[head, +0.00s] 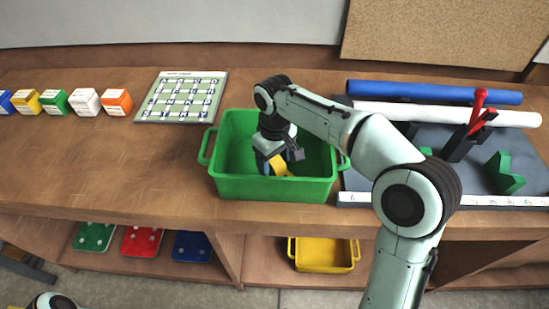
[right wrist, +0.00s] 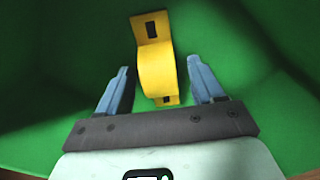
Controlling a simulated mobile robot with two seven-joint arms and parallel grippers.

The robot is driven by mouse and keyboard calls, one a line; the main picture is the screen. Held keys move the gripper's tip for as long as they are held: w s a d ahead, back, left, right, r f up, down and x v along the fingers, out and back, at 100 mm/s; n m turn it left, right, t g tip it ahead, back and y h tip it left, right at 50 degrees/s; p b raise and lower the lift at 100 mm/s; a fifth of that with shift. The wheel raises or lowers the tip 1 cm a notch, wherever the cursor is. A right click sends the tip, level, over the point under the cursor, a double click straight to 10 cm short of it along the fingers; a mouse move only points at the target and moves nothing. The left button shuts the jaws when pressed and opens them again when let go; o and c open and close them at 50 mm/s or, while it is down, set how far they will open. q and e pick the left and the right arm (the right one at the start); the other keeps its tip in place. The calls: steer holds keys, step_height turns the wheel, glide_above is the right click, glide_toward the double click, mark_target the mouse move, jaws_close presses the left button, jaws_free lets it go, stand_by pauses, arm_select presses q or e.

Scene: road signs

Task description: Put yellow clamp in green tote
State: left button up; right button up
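The green tote (head: 245,187) stands on the wooden bench in the middle of the head view. The yellow clamp (head: 281,168) is inside it, partly hidden by my right gripper (head: 277,162), which reaches down into the tote. In the right wrist view the yellow clamp (right wrist: 157,70) lies against the green tote floor (right wrist: 235,65). My right gripper (right wrist: 160,78) is open, with one blue-grey finger on each side of the clamp and visible gaps between them. My left gripper is out of view.
Several coloured blocks (head: 85,102) and a lettered board (head: 182,97) are left of the tote. A dark mat (head: 455,182) with blue and white rolls (head: 435,92) is right of it. A yellow bin (head: 325,255) sits on the shelf below.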

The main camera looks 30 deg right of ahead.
mark_target(275, 160)
arm_select(q)
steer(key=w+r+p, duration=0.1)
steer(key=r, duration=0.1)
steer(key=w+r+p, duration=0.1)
steer(key=p, duration=0.1)
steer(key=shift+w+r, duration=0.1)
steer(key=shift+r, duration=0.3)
arm_select(e)
step_height(275, 160, up, 12)
steer(key=shift+r, duration=0.2)
steer(key=shift+f, duration=0.1)
